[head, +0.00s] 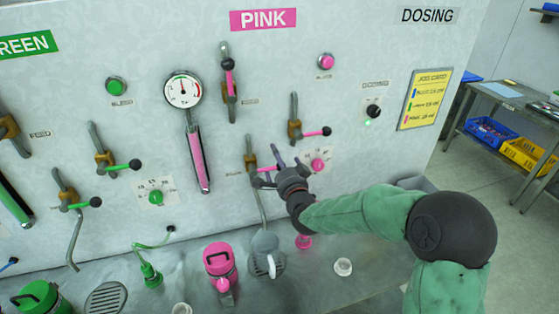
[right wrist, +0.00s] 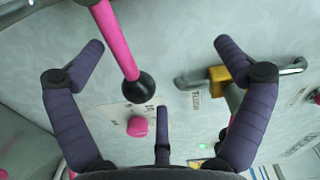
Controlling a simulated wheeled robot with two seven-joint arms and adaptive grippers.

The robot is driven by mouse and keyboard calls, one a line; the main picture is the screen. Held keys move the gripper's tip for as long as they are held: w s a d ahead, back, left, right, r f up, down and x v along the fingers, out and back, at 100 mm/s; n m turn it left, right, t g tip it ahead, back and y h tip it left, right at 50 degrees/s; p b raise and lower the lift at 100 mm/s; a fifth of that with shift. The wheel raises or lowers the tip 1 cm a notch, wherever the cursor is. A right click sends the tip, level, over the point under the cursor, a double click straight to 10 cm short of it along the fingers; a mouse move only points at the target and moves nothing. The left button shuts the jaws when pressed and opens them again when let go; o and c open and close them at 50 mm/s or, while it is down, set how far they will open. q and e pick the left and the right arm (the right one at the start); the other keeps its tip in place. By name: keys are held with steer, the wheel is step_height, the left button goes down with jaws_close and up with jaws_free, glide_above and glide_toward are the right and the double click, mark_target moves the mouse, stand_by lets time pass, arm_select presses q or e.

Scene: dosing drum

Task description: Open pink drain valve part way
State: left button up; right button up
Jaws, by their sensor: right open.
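The pink drain valve (head: 250,165) is a brass-bodied valve on the lower part of the pink panel, with a grey spout running down from it. Its pink lever (right wrist: 115,40) ends in a black ball and points right in the head view. My right gripper (head: 279,165) is at the lever's end. In the right wrist view its fingers (right wrist: 155,62) are spread open, with the lever and black ball between them and no finger seen touching. The gripper partly hides the lever in the head view. My left gripper is not in view.
A pink dial (head: 318,165) is close to the right of my gripper, and another pink-levered valve (head: 295,125) is just above. A grey jug (head: 265,242) stands below the spout, beside a pink canister (head: 219,260). A gauge (head: 183,88) is at upper left.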

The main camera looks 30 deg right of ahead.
steer(key=shift+w+a+r, duration=0.1)
steer(key=shift+a+r, duration=0.1)
steer(key=shift+r, duration=1)
steer(key=shift+w+a+r+b, duration=0.1)
steer(key=shift+a+r+b, duration=0.05)
steer(key=shift+a+r, duration=0.3)
steer(key=shift+w+a+r+b, duration=0.1)
steer(key=shift+a+r+b, duration=0.1)
steer(key=shift+r, duration=0.3)
steer(key=shift+s+d+f+b, duration=0.1)
steer(key=shift+d+f+b, duration=0.15)
steer(key=shift+f+b, duration=0.7)
steer(key=shift+r, duration=0.2)
steer(key=shift+s, duration=0.15)
steer(key=b+v, duration=0.2)
steer(key=v, duration=0.7)
